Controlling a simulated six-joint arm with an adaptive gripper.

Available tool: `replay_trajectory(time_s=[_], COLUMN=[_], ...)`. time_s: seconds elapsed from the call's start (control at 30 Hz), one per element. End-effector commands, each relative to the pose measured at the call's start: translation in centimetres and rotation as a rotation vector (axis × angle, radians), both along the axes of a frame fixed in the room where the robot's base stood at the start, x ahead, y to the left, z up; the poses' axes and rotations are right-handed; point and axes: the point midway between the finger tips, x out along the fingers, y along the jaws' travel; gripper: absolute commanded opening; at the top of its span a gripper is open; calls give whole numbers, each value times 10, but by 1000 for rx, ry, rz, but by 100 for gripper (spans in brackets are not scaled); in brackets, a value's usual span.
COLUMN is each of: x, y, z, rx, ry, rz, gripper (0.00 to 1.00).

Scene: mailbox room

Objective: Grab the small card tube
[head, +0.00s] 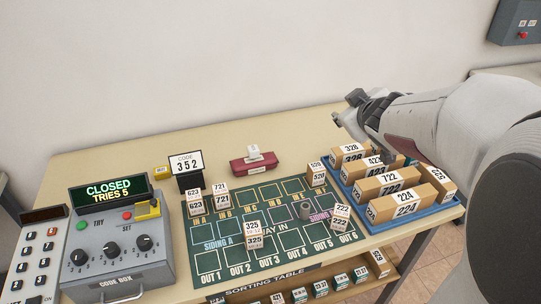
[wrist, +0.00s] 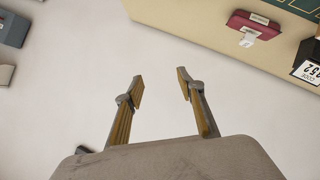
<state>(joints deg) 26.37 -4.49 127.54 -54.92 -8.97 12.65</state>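A small grey upright cylinder with a dark round top (head: 305,209) stands on the green sorting mat (head: 208,262), right of its middle; it looks like the card tube. It is not seen in the wrist view. My gripper (head: 346,107) is raised above the back right of the table, behind the blue tray and well away from the cylinder. In the wrist view the two fingers of my gripper (wrist: 162,87) are spread apart with nothing between them.
Numbered boxes stand near the cylinder, including 222 (head: 341,223) and 325 (head: 254,240). A blue tray (head: 440,212) of cartons is at right. A code sign (head: 187,163), a red holder (head: 254,165) and a grey code box (head: 112,254) stand around the mat.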

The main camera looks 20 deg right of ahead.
Motion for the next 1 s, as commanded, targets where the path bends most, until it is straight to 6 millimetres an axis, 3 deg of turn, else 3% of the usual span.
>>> replay_trajectory(time_s=[0.23,0.5,0.77,1.0], x=[30,42,29,-5], y=[-17,-24,-23,-17], z=[-29,-74,-125,-171], rx=[-14,30,133,282], ry=[-4,11,41,71], rz=[150,337,522,689], gripper=[39,39,39,39])
